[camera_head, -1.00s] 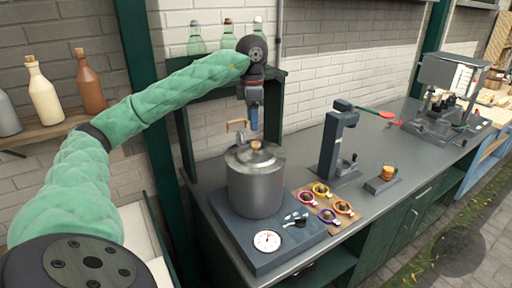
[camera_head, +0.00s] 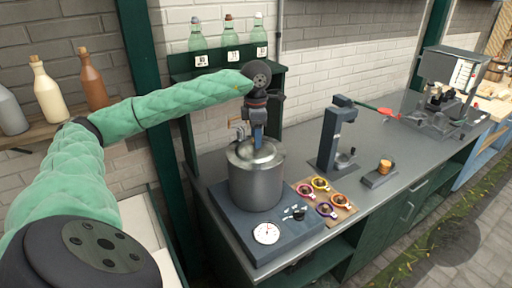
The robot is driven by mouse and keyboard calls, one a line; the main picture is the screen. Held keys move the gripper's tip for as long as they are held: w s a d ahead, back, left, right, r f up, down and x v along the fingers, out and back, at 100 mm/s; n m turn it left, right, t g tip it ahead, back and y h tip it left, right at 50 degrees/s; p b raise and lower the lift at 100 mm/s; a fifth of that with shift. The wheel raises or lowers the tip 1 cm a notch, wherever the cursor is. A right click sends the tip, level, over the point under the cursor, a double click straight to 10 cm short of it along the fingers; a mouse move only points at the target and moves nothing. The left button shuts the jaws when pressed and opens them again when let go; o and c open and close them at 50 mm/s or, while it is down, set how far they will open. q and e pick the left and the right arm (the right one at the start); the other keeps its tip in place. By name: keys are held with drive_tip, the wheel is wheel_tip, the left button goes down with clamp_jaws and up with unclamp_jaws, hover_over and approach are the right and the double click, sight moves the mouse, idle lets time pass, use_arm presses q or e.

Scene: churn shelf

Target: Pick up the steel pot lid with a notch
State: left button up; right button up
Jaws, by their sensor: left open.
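The steel pot (camera_head: 256,186) stands on a dark scale base with a round white dial. Its steel lid (camera_head: 240,155) sits on top; the notch cannot be made out. My left gripper (camera_head: 258,143) points straight down over the lid's middle, with its blue fingers at the knob. The knob is mostly hidden behind the fingers, and I cannot see whether they touch it. The left gripper is open. My right gripper is not in view.
The scale (camera_head: 266,233) carries small dark items beside the pot. A wooden board (camera_head: 337,210) with several colourful rings lies to the right. A dark stand (camera_head: 336,135) rises behind it. A green shelf with bottles (camera_head: 232,40) stands behind my arm.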

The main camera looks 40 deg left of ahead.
use_arm(q)
drive_tip(key=shift+f, duration=0.25)
clamp_jaws()
drive_tip(key=shift+r, duration=0.2)
